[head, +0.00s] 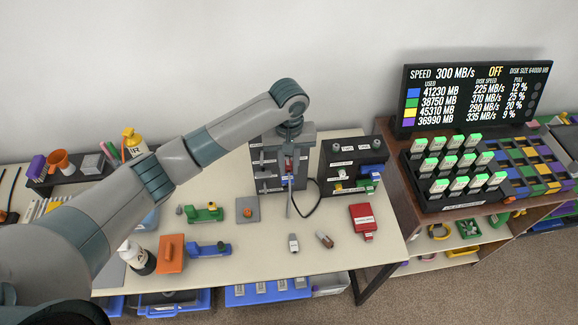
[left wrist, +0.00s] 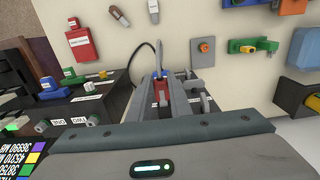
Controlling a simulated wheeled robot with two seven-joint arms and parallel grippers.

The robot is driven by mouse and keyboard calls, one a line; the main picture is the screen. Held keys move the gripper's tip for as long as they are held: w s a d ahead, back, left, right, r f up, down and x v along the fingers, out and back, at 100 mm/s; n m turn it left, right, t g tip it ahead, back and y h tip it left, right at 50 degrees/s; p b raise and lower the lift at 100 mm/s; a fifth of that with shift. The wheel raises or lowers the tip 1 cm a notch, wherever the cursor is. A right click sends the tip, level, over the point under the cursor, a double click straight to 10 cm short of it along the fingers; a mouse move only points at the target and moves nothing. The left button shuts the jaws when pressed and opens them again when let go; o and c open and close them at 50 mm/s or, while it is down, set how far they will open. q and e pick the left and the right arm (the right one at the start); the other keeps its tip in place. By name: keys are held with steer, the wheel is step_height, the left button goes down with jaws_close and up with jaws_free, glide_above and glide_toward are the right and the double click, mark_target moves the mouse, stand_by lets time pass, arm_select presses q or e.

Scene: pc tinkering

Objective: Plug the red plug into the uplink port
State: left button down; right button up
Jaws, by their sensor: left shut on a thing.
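My left gripper (head: 289,160) reaches in front of the left dark panel box (head: 265,160) on the table. In the left wrist view its fingers (left wrist: 163,92) are shut on the red plug (left wrist: 162,84). The plug also shows as a small red spot in the head view (head: 289,164). A black cable (head: 316,200) loops beside the gripper towards the right dark panel box (head: 338,158). My arm and gripper hide part of the left box. My right gripper is out of view.
A red box-shaped device (head: 362,219), a small grey-white connector (head: 293,243) and a brown-grey connector (head: 324,239) lie on the table. Green (head: 205,214) and blue (head: 209,249) pieces lie left. A screen (head: 470,92) stands right.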

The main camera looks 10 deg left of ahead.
mark_target(289, 167)
arm_select(q)
steer(key=shift+w+a, duration=0.1)
steer(key=shift+w, duration=0.2)
steer(key=c, duration=1.5)
jaws_free()
steer(key=shift+c, duration=0.2)
steer(key=shift+r, duration=0.1)
steer(key=shift+r, duration=2.45)
steer(key=shift+r+b, duration=0.3)
steer(key=shift+r, duration=0.25)
step_height(289, 167, up, 16)
steer(key=b, duration=0.2)
steer(key=shift+b, duration=0.35)
